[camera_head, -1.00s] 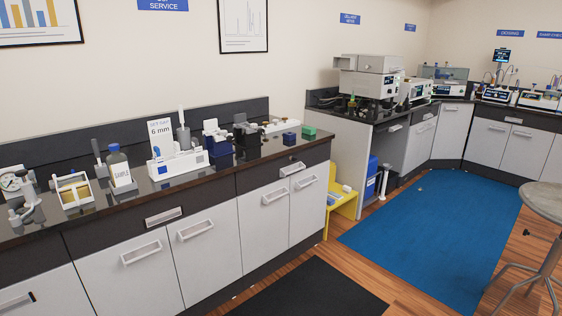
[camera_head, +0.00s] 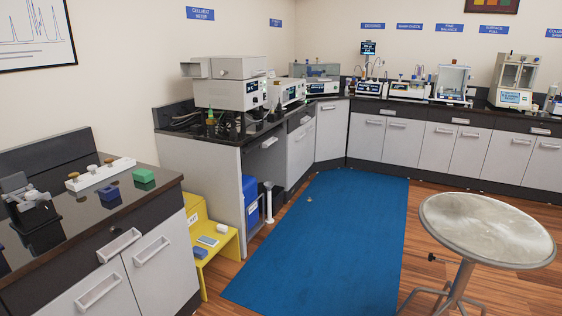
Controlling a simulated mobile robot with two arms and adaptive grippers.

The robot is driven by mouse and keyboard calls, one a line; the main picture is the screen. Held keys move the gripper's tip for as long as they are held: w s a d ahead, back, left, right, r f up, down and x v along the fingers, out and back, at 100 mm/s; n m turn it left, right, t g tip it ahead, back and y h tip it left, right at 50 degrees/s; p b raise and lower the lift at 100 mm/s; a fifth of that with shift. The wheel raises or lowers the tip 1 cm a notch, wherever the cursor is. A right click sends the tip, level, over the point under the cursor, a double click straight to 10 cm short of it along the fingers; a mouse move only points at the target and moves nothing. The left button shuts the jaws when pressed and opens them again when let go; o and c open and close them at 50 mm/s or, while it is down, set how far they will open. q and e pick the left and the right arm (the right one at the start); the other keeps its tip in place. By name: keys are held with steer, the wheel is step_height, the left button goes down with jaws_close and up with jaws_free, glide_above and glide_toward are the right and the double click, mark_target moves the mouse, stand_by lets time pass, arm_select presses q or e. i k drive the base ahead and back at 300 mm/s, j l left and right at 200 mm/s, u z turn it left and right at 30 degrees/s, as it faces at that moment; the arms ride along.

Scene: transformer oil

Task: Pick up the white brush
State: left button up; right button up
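I cannot make out a white brush in the head view. A white bar with several knobs (camera_head: 100,174) lies on the left dark counter (camera_head: 100,215). A blue block (camera_head: 109,194) and a green block (camera_head: 144,176) sit beside it. Neither of my grippers shows in this view.
A blue mat (camera_head: 320,235) covers the floor in the middle, with clear room on it. A round stool (camera_head: 487,228) stands at the right. A yellow step stand (camera_head: 212,235) is by the left counter's end. Instruments line the back counter (camera_head: 460,113).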

mark_target(223, 229)
steer(key=i+u, duration=0.2)
steer(key=i, duration=0.3)
steer(key=i+l+u, duration=0.2)
steer(key=i, duration=0.3)
steer(key=i+l+u, duration=0.2)
steer(key=i, duration=0.25)
steer(key=i+l+u, duration=0.25)
steer(key=i, duration=0.2)
